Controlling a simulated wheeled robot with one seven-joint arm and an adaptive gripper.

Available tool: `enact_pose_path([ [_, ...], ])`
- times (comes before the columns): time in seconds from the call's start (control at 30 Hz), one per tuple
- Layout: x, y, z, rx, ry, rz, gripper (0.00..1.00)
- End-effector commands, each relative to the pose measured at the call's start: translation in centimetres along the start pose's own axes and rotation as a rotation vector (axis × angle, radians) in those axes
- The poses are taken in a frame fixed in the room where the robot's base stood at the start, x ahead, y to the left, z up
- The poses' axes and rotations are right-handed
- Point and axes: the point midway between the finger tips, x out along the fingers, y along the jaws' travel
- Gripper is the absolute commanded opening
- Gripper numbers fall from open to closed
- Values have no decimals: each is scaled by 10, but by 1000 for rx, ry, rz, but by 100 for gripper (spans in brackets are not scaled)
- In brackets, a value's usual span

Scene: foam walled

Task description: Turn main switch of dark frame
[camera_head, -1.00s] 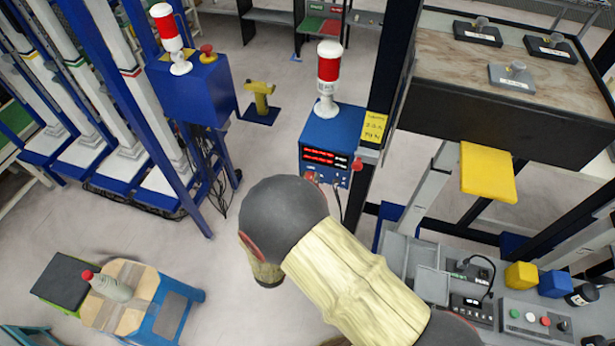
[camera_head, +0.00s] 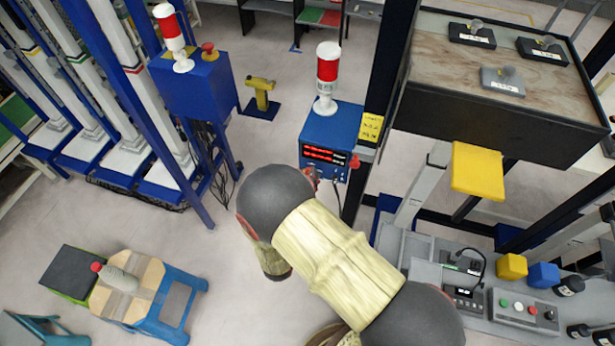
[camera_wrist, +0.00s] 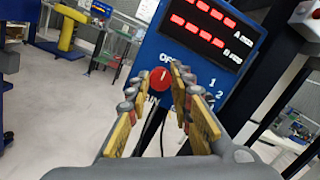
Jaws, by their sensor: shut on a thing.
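The main switch is a red round knob (camera_wrist: 160,79) on the lower front of a blue control box (camera_wrist: 150,48) with red lit number displays. In the wrist view my gripper (camera_wrist: 160,88) has its yellow-padded fingers on both sides of the red knob, shut on it. Text beside the knob is partly covered by a finger. In the head view the blue box (camera_head: 333,130) stands on the dark frame's post (camera_head: 385,75), under a red-and-white lamp. My arm covers the area below the box, and my gripper is mostly hidden there.
A yellow pad (camera_head: 478,170) sticks out below the dark frame's table. A grey button panel (camera_head: 525,310) and small yellow and blue blocks lie at lower right. Another blue box with a lamp (camera_head: 195,85) stands at left. A stool (camera_head: 130,290) stands at lower left on open floor.

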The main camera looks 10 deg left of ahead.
Motion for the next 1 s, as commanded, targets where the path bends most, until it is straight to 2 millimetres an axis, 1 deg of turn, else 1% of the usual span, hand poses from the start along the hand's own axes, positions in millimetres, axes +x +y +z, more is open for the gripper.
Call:
enact_pose_path([
  [0.3, 0, 1, 0, 0, 0, 1, 0],
  [0.33, 0, 1, 0, 0, 0, 1, 24],
  [0.63, 0, 0, 0, 1, 0, 0, 40],
  [0.9, 0, 0, 0, 1, 0, 0, 40],
  [1.0, -4, 0, 0, 1, 0, 1, 40],
])
